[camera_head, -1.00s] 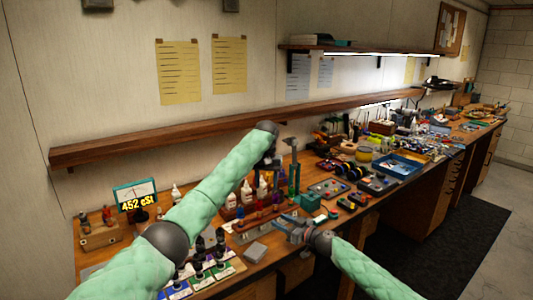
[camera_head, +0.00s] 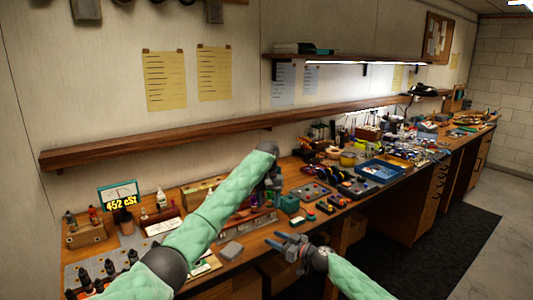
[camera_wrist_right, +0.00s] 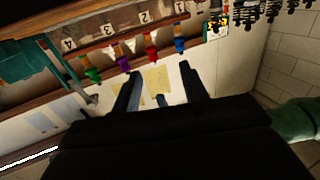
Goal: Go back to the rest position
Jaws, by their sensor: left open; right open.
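My left arm (camera_head: 225,210) reaches in from the left over the bench in the camera_head view. My left gripper (camera_head: 272,185) is at its end, dark and partly hidden by the arm, pointing down above the bench. My right gripper (camera_head: 275,240) is open and empty at the bench's front edge, its fingers pointing left. In the right wrist view its two dark fingers (camera_wrist_right: 160,68) stand apart with nothing between them. The workbench (camera_head: 262,240) runs from the lower left to the far right.
A blue tray (camera_head: 380,171) lies farther right. A wooden shelf (camera_head: 200,133) runs along the wall. Numbered labels and colored knobs (camera_wrist_right: 151,52) show in the right wrist view. The dark floor mat (camera_head: 440,245) is clear.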

